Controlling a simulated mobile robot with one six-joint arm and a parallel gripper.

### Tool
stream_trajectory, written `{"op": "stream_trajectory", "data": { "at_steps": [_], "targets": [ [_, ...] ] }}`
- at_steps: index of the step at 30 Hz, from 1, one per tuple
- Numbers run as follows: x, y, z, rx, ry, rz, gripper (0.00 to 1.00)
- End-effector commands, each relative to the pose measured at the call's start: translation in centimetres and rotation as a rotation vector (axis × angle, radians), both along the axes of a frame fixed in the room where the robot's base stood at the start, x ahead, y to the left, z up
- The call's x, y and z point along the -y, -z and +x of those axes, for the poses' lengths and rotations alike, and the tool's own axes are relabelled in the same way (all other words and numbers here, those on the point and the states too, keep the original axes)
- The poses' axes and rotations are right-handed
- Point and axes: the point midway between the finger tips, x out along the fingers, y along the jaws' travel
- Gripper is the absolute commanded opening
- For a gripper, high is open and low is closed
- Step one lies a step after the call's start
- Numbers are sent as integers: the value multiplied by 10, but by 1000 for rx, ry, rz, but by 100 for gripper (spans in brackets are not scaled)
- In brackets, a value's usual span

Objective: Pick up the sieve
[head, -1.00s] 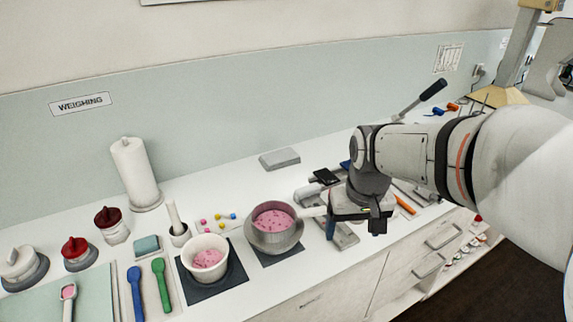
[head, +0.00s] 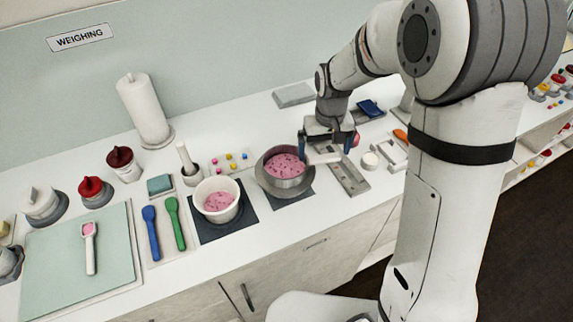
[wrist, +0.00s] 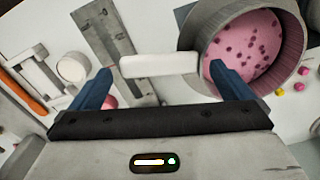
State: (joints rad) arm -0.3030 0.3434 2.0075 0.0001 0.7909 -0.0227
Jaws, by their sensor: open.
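The sieve (head: 287,182) appears to be the round grey metal vessel with a pale handle (head: 326,157), holding pink material with dark specks. It stands on the counter by a dark mat. In the wrist view the sieve's grey rim (wrist: 197,28) is at upper right and its handle (wrist: 158,65) points left. My gripper (head: 329,150) is over the handle, right of the bowl part. In the wrist view the blue fingers of my gripper (wrist: 160,72) are open, with the handle lying lengthwise across the gap. I cannot tell the height between fingertips and handle.
A white bowl (head: 218,209) with pink contents stands on a dark mat left of the sieve. A flat metal bar (head: 349,178) and a small white round piece (head: 370,160) lie to the right.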

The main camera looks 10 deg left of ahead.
Motion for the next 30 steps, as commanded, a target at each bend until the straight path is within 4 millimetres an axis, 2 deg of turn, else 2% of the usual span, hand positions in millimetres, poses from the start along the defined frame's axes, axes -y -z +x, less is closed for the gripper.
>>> {"op": "stream_trajectory", "data": {
  "at_steps": [4, 11, 27, 30],
  "targets": [
    [0, 14, -1, -1, -1, 0, 100],
    [-1, 16, -1, 0, -2, 0, 100],
    [-1, 16, -1, 1, -3, 0, 57],
    [-2, 15, -1, 1, -3, 0, 57]
  ]
}}
